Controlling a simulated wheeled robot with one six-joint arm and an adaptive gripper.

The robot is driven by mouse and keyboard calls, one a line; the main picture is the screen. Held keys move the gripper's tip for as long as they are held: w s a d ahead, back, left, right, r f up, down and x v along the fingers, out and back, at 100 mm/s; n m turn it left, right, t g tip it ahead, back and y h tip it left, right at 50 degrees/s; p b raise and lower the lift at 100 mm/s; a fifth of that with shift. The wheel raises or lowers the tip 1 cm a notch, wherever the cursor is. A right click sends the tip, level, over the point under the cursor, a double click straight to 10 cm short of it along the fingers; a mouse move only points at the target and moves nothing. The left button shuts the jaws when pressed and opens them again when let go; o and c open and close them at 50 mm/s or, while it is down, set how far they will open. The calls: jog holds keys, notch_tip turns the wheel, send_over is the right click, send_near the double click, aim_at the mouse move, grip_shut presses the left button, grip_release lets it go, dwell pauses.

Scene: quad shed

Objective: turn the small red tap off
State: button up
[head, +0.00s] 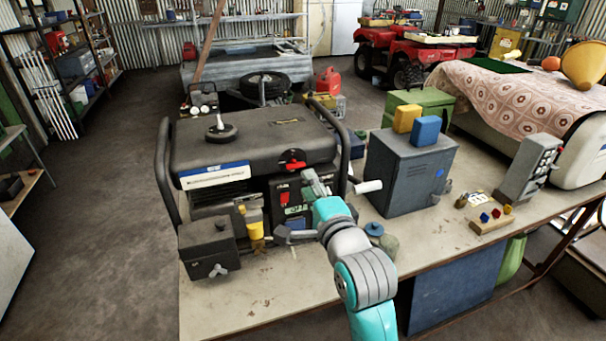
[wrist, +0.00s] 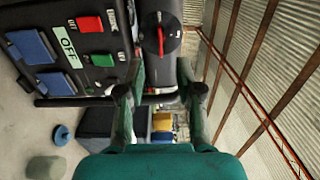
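The small red tap (head: 292,160) is a red handle on a round black dial, on the upper front of the dark generator (head: 250,140). In the head view the handle lies roughly level. In the wrist view the red tap (wrist: 160,40) shows at the top, its handle running up and down the picture. My gripper (head: 312,182) is in front of the generator, just below and right of the tap. In the wrist view my gripper (wrist: 162,80) is open, with the tap ahead between the lines of its fingers. I see no contact with the tap.
A red switch (head: 284,197) and a panel marked OFF (wrist: 67,45) are close by. The generator's black tube frame (head: 341,150) rises at the right. A grey metal box (head: 408,175) stands right of my arm. The bench front (head: 260,300) is mostly bare.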

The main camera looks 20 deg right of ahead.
jog(key=s, duration=0.5)
dwell(0.4)
